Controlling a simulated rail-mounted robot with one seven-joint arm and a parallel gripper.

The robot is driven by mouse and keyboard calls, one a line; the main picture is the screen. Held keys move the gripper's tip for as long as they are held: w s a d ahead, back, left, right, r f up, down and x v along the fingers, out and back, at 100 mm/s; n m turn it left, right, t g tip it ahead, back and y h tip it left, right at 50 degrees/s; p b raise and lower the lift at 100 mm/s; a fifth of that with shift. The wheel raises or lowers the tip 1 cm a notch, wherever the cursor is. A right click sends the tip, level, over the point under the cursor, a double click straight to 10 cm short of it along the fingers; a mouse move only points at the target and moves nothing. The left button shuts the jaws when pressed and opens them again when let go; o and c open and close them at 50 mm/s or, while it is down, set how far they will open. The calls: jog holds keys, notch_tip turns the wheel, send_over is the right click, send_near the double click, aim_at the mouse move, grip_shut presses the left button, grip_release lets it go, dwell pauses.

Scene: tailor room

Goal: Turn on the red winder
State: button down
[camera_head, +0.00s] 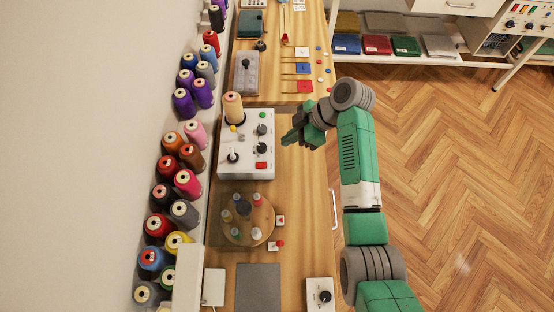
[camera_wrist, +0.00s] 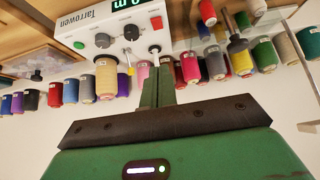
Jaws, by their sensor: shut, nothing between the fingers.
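The machine that looks like a winder is a white box (camera_head: 234,175) on the wooden bench. It has black knobs (camera_head: 261,148), a green button (camera_head: 262,115), a red rectangular piece (camera_head: 261,166), a black-tipped lever (camera_head: 233,157) and a cream spool (camera_head: 233,108) at its far end. The white box (camera_wrist: 117,59) also shows in the wrist view, lettered "Tarrowen", with a lit green display (camera_wrist: 125,4). My gripper (camera_head: 290,137) is shut and empty, right of the box and apart from it. Its fingers (camera_wrist: 158,72) overlap the view below a black-tipped lever (camera_wrist: 155,48). No red-bodied winder shows.
Several thread cones (camera_head: 187,183) stand along the wall on the left. A grey box (camera_head: 246,72) stands beyond the white one. A round turntable with small bottles (camera_head: 260,222) is on the near side. Bare bench (camera_head: 310,190) lies right of the white box.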

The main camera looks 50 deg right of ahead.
jog(key=shift+s+f, duration=0.1)
jog(key=shift+f, duration=0.05)
jog(key=b, duration=0.1)
send_over(266, 164)
jog(key=f, duration=0.8)
jog(key=shift+s+d+f, duration=0.1)
jog(key=shift+s+f, duration=0.05)
jog(key=shift+s, duration=0.1)
jog(key=shift+s+d+f+b, duration=0.1)
jog(key=shift+d+f+b, duration=0.05)
jog(key=shift+f, duration=0.5)
jog(key=shift+s+d+f+b, duration=0.1)
jog(key=shift+f+b, duration=0.05)
jog(key=shift+f, duration=0.95)
jog(key=shift+f+b, duration=0.5)
jog(key=shift+b, duration=0.25)
jog(key=shift+s+d+f+t+y+b, duration=0.1)
jog(key=shift+d+f+t+y+b, duration=0.2)
jog(key=shift+b, duration=0.35)
jog(key=shift+a+r+p, duration=0.2)
jog(key=shift+r+p, duration=0.75)
jog(key=shift+r, duration=0.25)
